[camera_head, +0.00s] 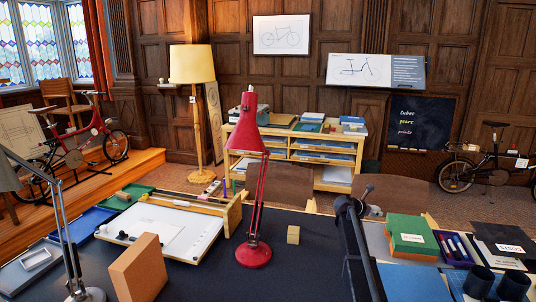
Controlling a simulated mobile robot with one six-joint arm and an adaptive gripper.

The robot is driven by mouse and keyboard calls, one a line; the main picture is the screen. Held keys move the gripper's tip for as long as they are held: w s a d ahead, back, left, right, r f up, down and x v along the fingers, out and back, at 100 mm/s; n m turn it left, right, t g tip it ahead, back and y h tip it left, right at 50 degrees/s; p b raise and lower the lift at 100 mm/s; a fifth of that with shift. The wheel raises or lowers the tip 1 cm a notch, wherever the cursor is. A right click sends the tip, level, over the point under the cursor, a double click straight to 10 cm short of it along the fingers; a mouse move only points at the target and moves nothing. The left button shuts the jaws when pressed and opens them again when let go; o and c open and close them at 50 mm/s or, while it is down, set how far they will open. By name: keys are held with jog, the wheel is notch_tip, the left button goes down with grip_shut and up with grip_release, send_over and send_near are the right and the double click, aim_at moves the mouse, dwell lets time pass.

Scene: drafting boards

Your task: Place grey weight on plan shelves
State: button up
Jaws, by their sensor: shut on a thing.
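The plan shelves (323,171) are a pale wooden unit against the panelled back wall, with open tiers of papers and flat items. Their top carries folders, papers and a typewriter-like object. I cannot make out a grey weight for certain in this view. My gripper is not clearly visible, so what it holds is hidden. A dark jointed bar (357,245) rises at the lower middle right, and I cannot tell what it is.
A red lamp (254,252) stands on the dark desk before the shelves, with a small wooden block (293,235) to its right. A large tan block (139,270), drawing board (165,232) and grey lamp fill the left. Chair backs (394,191) stand before the shelves.

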aim_at(375, 208)
notch_tip(375, 208, up, 12)
jog(key=p, duration=1)
jog(key=shift+f, duration=0.25)
jog(key=shift+d, duration=0.15)
